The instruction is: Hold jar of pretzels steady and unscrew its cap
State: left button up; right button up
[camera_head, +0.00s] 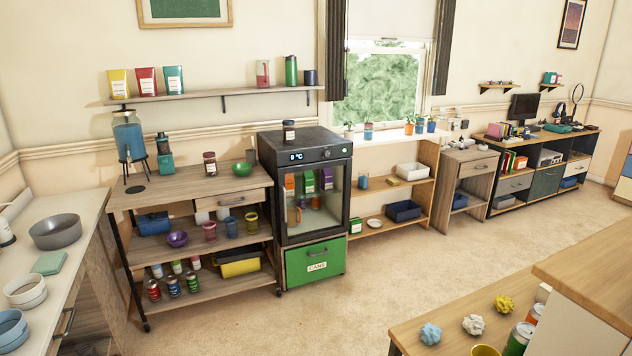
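Two small jars with dark caps are in view, and I cannot tell from here which one holds pretzels. One brownish-red jar (210,163) stands upright on the wooden cart's top, left of a green bowl. The other jar (289,132) stands upright on top of the black mini fridge. Both look capped, and their contents and labels are too small to read. Neither of my grippers shows in the head view, and nothing is touching either jar.
The wooden cart (180,190) also carries a blue drink dispenser (129,135) and a green bowl (242,169). The black fridge (305,145) stands beside it. A counter (75,262) is at left; a low bench (450,335) is at front right. Open floor (300,310) lies between.

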aim_at(211, 164)
jog(key=i+j+u, duration=0.35)
jog(key=i, duration=0.8)
jog(key=i+u, duration=0.35)
jog(key=i, duration=0.8)
